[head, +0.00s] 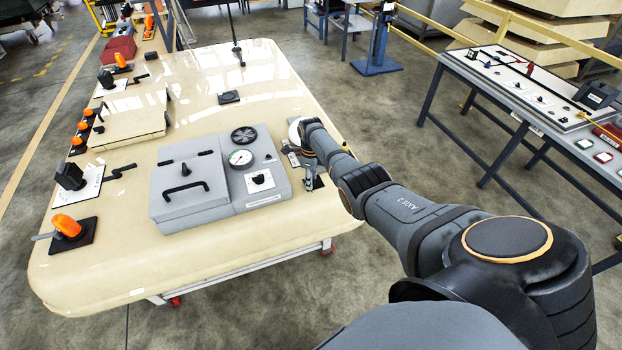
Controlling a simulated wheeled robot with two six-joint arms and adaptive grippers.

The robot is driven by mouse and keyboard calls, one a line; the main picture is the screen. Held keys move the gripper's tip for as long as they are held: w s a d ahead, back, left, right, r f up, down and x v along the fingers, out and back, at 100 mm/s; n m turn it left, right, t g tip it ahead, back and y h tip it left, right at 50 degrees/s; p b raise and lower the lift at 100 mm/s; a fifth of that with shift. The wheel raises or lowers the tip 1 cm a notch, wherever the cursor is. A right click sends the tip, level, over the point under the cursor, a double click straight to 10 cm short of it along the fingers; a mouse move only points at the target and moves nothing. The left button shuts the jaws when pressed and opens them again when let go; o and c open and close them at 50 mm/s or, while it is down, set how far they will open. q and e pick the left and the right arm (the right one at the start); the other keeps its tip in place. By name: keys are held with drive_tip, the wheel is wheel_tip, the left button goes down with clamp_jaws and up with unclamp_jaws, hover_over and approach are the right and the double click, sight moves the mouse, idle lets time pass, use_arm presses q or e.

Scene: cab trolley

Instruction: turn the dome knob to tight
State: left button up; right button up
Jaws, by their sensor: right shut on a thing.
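A white rounded piece (294,130), which looks like the dome knob, shows at the right edge of the cream cab roof (110,260). Much of it is hidden behind the end of my right arm. My right gripper (302,134) is at it and shut on it. The fingers are small and mostly hidden, so their exact hold and any tight mark cannot be made out. My left gripper is out of view.
A grey unit with a lid handle (185,188), a gauge (241,157) and a small knob (259,179) stands left of my gripper. A small metal fitting (311,181) is close below it. A panel table (530,90) stands at the right.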

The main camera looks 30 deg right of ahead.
drive_tip(key=shift+w+r, duration=0.2)
drive_tip(key=o, duration=0.9)
drive_tip(key=shift+c, duration=0.2)
drive_tip(key=o, duration=0.3)
drive_tip(key=shift+s+f, duration=0.1)
drive_tip(key=shift+s, duration=0.05)
wheel_tip(320, 180, up, 12)
